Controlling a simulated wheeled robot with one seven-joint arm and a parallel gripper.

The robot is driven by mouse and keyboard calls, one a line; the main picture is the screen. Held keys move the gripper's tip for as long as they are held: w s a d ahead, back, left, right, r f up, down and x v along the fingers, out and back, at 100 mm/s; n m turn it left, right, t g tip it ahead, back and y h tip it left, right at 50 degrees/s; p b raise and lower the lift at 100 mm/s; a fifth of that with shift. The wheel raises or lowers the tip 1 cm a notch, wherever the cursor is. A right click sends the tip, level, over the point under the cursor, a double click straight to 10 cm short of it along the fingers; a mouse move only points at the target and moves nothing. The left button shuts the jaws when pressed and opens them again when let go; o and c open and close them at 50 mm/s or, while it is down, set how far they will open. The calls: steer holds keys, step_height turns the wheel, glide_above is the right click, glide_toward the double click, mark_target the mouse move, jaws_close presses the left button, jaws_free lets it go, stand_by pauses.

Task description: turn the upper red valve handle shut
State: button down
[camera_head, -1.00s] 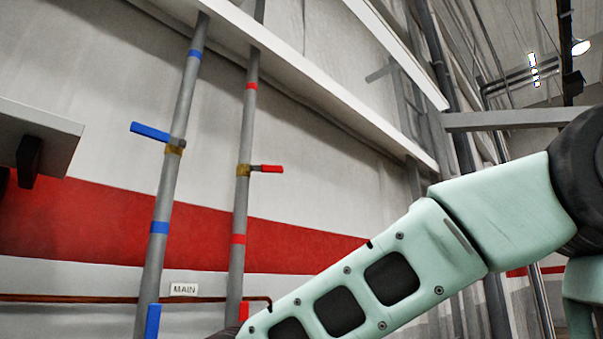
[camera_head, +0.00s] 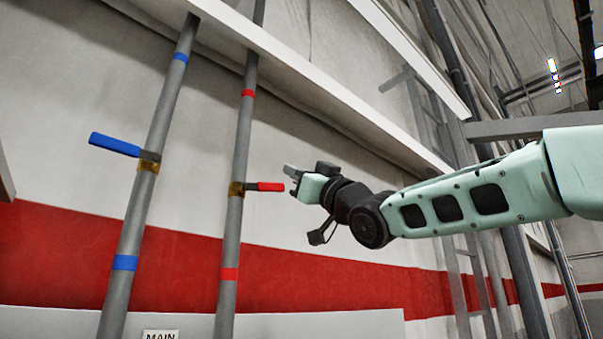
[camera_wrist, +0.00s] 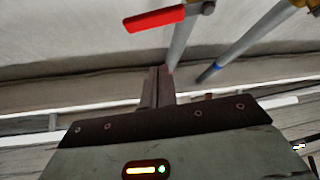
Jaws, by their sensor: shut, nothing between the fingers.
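The upper red valve handle (camera_head: 266,187) sticks out sideways to the right from its brass valve (camera_head: 236,189) on the right-hand grey pipe (camera_head: 229,235). In the wrist view the red handle (camera_wrist: 154,20) shows near the top, beyond the fingertips. My gripper (camera_head: 290,180) is just right of the handle's free end in the head view. Its fingers (camera_wrist: 157,72) are together with nothing between them. The fingers and handle look close but apart; the exact depth gap is hard to tell.
A blue handle (camera_head: 114,144) sticks out left from the left-hand pipe (camera_head: 137,205). A white beam (camera_head: 290,75) crosses above the valves. A MAIN sign (camera_head: 160,335) is at the bottom.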

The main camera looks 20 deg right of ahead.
mark_target(264, 187)
steer(key=p+x, duration=0.4)
steer(key=x, duration=0.3)
steer(key=shift+w+d+f+p, duration=0.1)
steer(key=shift+d+f+p, duration=0.1)
steer(key=shift+f, duration=0.45)
steer(key=shift+d+f+p, duration=0.1)
steer(key=shift+f+p, duration=0.15)
steer(key=shift+f, duration=0.4)
steer(key=shift+d+f+p, duration=0.15)
steer(key=shift+f+p, duration=0.05)
steer(key=shift+f, duration=0.45)
